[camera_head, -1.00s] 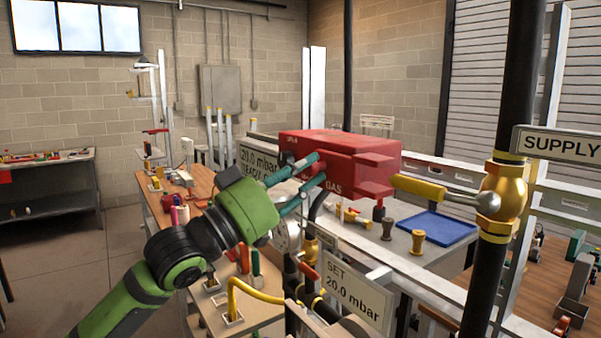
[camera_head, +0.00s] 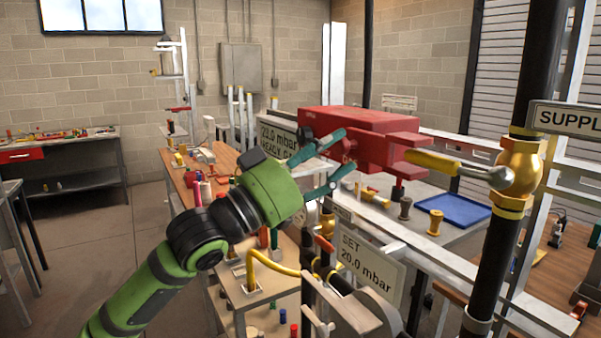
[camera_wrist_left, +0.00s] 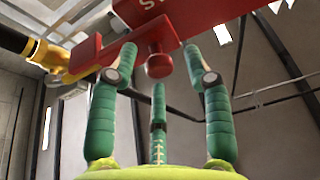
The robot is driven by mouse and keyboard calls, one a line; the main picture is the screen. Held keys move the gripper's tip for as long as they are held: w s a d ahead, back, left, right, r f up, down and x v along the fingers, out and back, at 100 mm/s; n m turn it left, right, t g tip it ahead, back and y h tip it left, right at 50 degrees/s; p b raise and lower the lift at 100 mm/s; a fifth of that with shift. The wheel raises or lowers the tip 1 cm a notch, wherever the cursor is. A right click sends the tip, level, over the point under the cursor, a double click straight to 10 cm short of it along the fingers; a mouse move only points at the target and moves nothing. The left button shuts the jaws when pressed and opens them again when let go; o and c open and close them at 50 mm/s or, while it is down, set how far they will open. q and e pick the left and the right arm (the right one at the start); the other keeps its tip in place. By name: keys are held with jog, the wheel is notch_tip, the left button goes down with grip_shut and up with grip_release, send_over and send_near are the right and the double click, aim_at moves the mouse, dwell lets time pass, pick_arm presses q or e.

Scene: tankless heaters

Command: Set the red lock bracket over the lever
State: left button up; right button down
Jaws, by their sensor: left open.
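The red lock bracket (camera_head: 365,130) is a blocky piece with two prongs pointing right, in the middle of the head view. The yellow lever (camera_head: 435,163) runs from the brass valve (camera_head: 521,170), and its free end lies at the prongs. I cannot tell how deep it sits between them. My left gripper (camera_head: 342,148) is at the bracket's near left end with its fingers spread. In the left wrist view the bracket's red knob (camera_wrist_left: 158,65) is between the spread fingers, with gaps at the sides. My right gripper is not in view.
A black vertical pipe (camera_head: 500,260) carries the valve. The "SET 20.0 mbar" sign (camera_head: 368,265) stands below the bracket, and another sign (camera_head: 278,140) is behind it. A blue tray (camera_head: 455,210) lies on the bench behind. Open floor is at the left.

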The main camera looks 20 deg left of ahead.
pick_arm(q)
jog(key=v, duration=1.1)
jog(key=shift+d, duration=0.15)
jog(key=shift+s, duration=0.15)
